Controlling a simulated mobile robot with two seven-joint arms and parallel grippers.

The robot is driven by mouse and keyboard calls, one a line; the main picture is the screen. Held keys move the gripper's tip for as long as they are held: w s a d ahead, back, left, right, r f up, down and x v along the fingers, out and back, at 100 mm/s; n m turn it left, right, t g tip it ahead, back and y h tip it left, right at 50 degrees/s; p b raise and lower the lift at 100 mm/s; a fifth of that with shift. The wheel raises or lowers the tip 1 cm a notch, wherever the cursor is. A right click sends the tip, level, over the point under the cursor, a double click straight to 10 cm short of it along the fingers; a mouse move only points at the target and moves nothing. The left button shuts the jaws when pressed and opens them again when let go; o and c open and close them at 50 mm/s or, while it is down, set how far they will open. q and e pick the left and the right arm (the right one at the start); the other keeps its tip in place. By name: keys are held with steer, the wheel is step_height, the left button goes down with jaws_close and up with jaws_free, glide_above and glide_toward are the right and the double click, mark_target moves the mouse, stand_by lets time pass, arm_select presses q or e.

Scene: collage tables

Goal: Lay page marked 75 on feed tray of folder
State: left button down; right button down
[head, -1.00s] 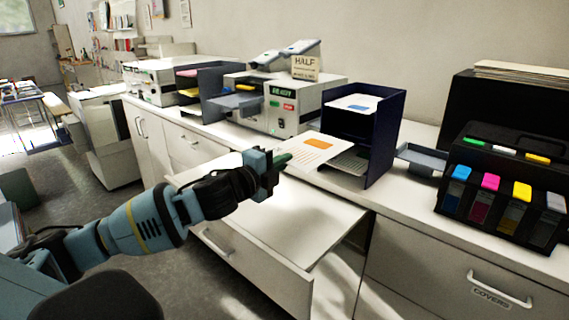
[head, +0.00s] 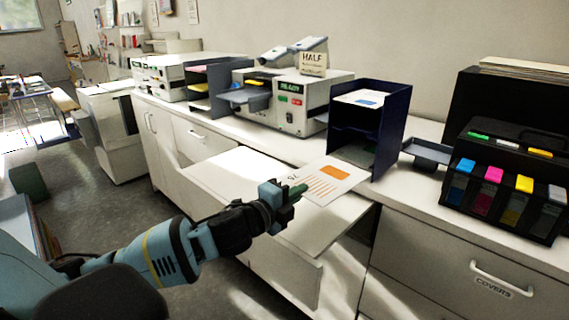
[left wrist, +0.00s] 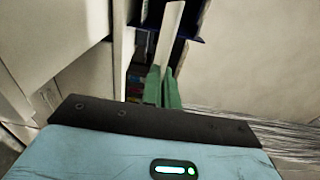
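My left gripper (head: 297,192) is shut on the near edge of a white page (head: 328,182) with an orange block and orange lines. The page is held roughly flat above the open drawer, just in front of the dark blue sorter (head: 386,130). In the left wrist view the green fingertips (left wrist: 162,88) pinch the page (left wrist: 171,35), seen nearly edge-on. The folder (head: 318,92), with a green display and a HALF sign on top, stands left of the sorter. Its grey feed tray (head: 246,97) juts out leftward. My right gripper is not in view.
Another page (head: 360,98) lies on the sorter's upper shelf. The open drawer (head: 245,172) sticks out below my gripper. A small grey tray (head: 428,152) and a black rack of colour cartridges (head: 505,195) stand to the right. Another sorter (head: 205,85) stands left of the folder.

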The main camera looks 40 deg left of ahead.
arm_select(q)
steer(key=s+d+f+n+y, duration=0.2)
steer(key=s+d+f, duration=0.8)
steer(key=s, duration=0.4)
steer(key=shift+s+d+f+y, duration=0.2)
steer(key=shift+d+f+y, duration=0.15)
steer(key=shift+d, duration=0.4)
steer(key=shift+a, duration=0.1)
